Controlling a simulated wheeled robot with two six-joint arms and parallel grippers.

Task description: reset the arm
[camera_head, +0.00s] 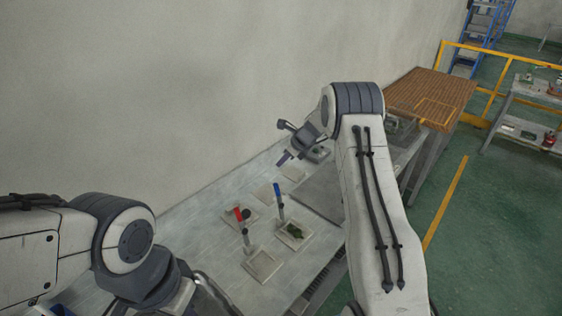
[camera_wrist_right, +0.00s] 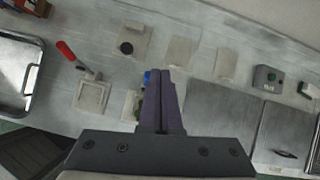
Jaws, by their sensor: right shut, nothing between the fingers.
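My right gripper (camera_head: 285,157) hangs over the far part of the grey worktable (camera_head: 178,262), at the end of my raised right arm. In the right wrist view its two dark fingers (camera_wrist_right: 159,72) lie together with nothing between them. A blue handle (camera_wrist_right: 147,77) is partly hidden behind the fingers in that view.
A red handle (camera_head: 238,214) and a blue handle (camera_head: 277,188) stand by small square plates (camera_head: 263,266). A metal tray (camera_wrist_right: 36,75) is at left. A wall bounds the table's back.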

